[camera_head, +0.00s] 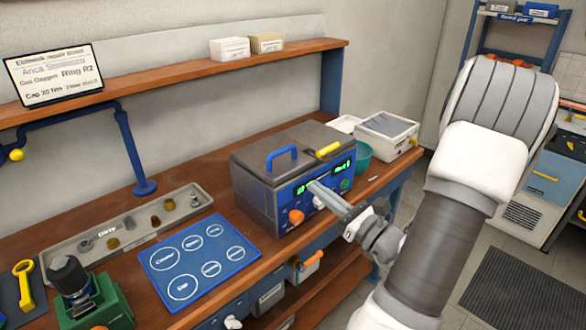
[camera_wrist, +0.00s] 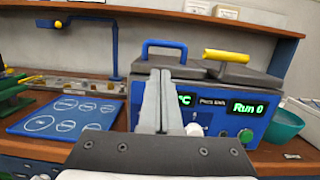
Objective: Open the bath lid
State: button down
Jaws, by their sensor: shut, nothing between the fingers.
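The bath (camera_head: 262,205) is a dark grey box with a blue front panel on the wooden bench, and it also shows in the wrist view (camera_wrist: 272,98). Its dark lid (camera_head: 268,151) lies closed on top. A blue arched handle (camera_head: 281,156) stands on the left part of the lid; in the wrist view the handle (camera_wrist: 164,45) is just above my fingertips. A yellow handle (camera_head: 328,149) sits on the right part. My gripper (camera_head: 313,187) is shut and empty in front of the panel; in the wrist view its fingers (camera_wrist: 160,75) hide part of the display.
A blue mat with circles (camera_head: 199,248) and a parts tray (camera_head: 60,252) lie left of the bath. A teal bowl (camera_head: 363,157) and a white box (camera_head: 388,134) stand to its right. A wooden shelf (camera_head: 170,80) runs behind and above.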

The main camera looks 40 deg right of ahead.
aim_at(290, 171)
jog(key=x, duration=0.9)
jog(key=shift+w+d+r, duration=0.15)
jog(key=shift+w, duration=0.25)
jog(key=shift+w+r+p, duration=0.1)
jog(key=shift+r+p, duration=0.5)
jog(key=shift+p, duration=0.55)
